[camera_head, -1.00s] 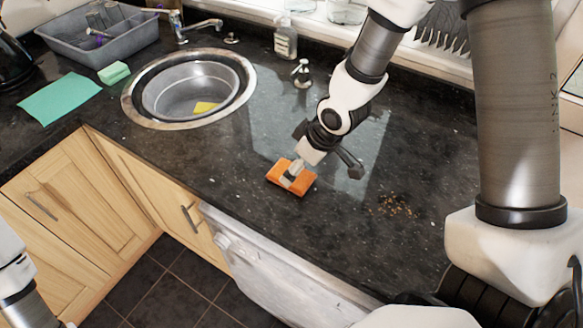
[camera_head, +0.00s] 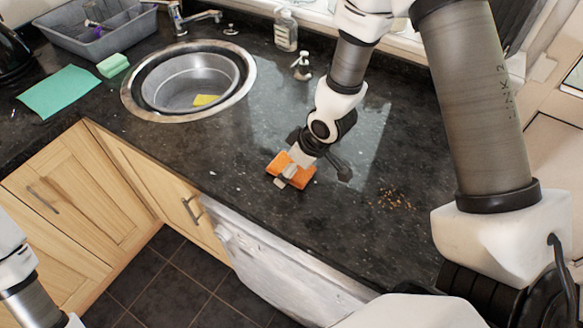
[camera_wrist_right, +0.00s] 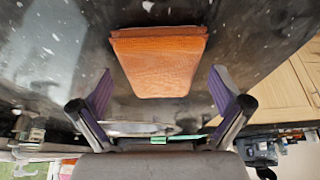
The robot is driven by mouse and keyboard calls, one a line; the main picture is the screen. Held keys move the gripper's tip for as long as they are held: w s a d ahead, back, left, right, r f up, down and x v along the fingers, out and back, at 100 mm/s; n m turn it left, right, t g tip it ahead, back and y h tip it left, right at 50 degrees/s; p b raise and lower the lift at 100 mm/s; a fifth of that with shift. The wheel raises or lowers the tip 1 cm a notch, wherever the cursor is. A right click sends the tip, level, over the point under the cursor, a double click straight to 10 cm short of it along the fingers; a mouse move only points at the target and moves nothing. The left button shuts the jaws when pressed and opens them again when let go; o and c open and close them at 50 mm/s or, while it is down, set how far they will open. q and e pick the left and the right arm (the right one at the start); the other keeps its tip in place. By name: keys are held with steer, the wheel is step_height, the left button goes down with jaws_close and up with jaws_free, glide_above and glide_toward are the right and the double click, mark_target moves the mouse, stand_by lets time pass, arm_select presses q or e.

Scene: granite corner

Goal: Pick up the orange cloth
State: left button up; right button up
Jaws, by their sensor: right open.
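The orange cloth (camera_head: 302,171) lies folded on the dark granite counter, near its front edge. My right gripper (camera_head: 288,177) is over the cloth and hides part of it in the head view. In the right wrist view the cloth (camera_wrist_right: 160,60) shows as a folded block ahead of and between the two open fingers (camera_wrist_right: 160,95). Clear gaps show on both sides of it, and nothing is held. Part of my left arm shows at the lower left of the head view, but its gripper is out of view.
A round sink (camera_head: 190,85) with a yellow sponge (camera_head: 206,100) is to the left. A green cloth (camera_head: 60,92), a green sponge (camera_head: 113,65) and a grey basin (camera_head: 95,28) lie beyond it. A soap dispenser (camera_head: 301,66) stands behind. Brown crumbs (camera_head: 395,199) lie to the right.

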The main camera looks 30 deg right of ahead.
steer(key=c, duration=1.2)
steer(key=shift+r, duration=0.1)
